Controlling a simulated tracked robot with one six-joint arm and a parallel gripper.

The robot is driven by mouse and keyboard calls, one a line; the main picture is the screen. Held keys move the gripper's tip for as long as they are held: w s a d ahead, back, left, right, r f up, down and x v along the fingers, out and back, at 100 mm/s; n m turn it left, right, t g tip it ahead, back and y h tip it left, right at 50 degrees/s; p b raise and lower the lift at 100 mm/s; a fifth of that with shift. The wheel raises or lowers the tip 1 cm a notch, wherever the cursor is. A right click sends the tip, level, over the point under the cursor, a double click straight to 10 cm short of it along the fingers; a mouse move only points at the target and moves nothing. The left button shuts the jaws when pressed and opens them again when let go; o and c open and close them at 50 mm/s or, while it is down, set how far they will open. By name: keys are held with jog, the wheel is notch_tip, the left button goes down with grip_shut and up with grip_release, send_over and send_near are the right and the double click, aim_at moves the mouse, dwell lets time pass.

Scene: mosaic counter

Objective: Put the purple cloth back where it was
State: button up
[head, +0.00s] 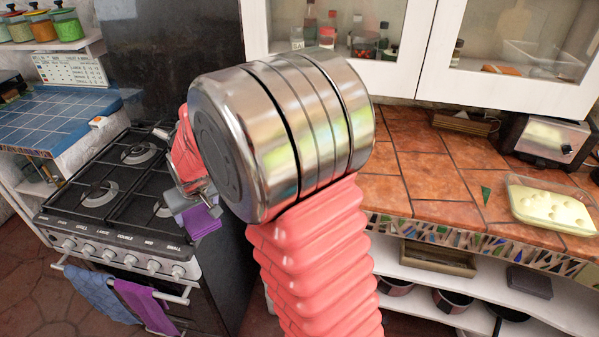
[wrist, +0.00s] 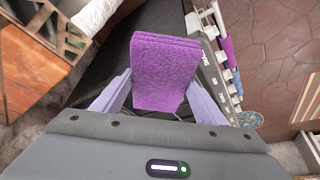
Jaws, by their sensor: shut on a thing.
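A folded purple cloth (wrist: 165,72) is held between the pale lilac fingers of my gripper (wrist: 160,92) in the wrist view. In the head view the same purple cloth (head: 204,223) hangs below my gripper (head: 188,203), in front of the stove's right side. My gripper is shut on it. A second purple cloth (head: 143,305) hangs on the oven rail (head: 120,281), and also shows in the wrist view (wrist: 226,50). My own arm hides part of the counter and the space behind the gripper.
The black stove (head: 110,185) with its knobs is at the left. A blue cloth (head: 92,296) hangs on its rail. A tiled counter (head: 420,165) at the right holds a toaster (head: 545,140) and a glass dish (head: 555,205). Pots stand on shelves below.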

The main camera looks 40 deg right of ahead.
jog(key=s+d+r+m, duration=0.1)
jog(key=d+r, duration=0.2)
jog(key=d, duration=0.8)
jog(key=s+d+r+m+h, duration=0.1)
jog(key=d+r, duration=0.3)
jog(key=d, duration=0.7)
jog(key=s+d+r+m+h, duration=0.1)
jog(key=s+d+r+m, duration=0.1)
jog(key=d, duration=0.8)
jog(key=shift+s+d+r+m+g, duration=0.35)
jog(key=shift+r+m, duration=0.25)
jog(key=shift+r, duration=0.35)
jog(key=shift+w, duration=0.1)
jog(key=shift+f, duration=2.5)
jog(key=shift+f, duration=2.5)
jog(key=shift+f, duration=0.3)
